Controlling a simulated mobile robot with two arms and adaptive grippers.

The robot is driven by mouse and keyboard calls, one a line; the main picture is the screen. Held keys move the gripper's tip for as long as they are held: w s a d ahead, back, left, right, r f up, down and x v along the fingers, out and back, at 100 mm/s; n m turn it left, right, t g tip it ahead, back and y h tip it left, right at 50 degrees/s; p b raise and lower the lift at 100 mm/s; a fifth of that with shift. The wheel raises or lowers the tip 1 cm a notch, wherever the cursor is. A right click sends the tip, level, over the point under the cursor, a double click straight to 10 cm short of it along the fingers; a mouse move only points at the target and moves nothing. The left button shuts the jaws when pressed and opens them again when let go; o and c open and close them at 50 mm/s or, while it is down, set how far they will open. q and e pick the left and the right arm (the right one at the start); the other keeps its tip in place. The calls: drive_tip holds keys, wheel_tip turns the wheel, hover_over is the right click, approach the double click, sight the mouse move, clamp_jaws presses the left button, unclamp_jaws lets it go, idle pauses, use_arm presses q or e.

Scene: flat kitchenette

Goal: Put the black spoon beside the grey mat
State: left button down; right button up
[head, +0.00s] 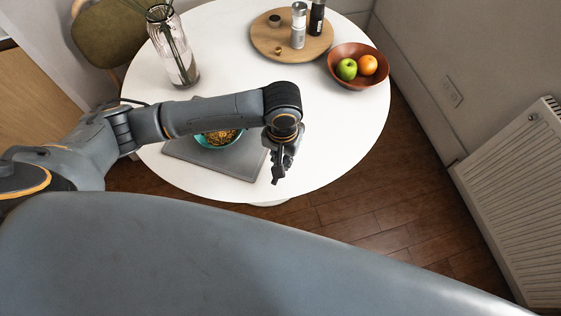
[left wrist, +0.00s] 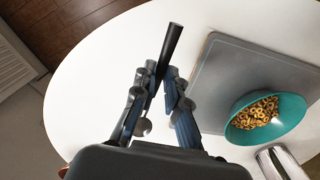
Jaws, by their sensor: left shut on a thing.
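The black spoon (left wrist: 172,44) shows in the left wrist view as a dark handle sticking out beyond my left gripper's fingertips. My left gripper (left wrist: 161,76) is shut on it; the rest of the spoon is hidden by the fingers. In the head view my left gripper (head: 278,172) points down near the front edge of the round white table, just right of the grey mat (head: 226,166). The grey mat (left wrist: 238,72) lies right of the gripper in the left wrist view, apart from the handle. I cannot make out the spoon clearly in the head view. My right gripper is not in view.
A teal bowl of cereal rings (left wrist: 291,122) stands on the mat. A shiny metallic object (left wrist: 278,163) is near it. A glass vase (head: 175,50), a wooden tray (head: 262,38) with shakers and a fruit bowl (head: 345,78) stand farther back. The white tabletop (head: 330,135) is clear at right.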

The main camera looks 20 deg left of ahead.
use_arm(q)
drive_tip(key=f, duration=0.2)
drive_tip(key=w+f, duration=0.1)
drive_tip(key=shift+a+f, duration=0.3)
drive_tip(key=shift+a, duration=0.1)
drive_tip(key=shift+s+f, duration=0.1)
drive_tip(key=shift+f, duration=0.4)
drive_tip(key=c, duration=1.4)
unclamp_jaws()
wheel_tip(320, 180, up, 12)
drive_tip(key=shift+r, duration=0.15)
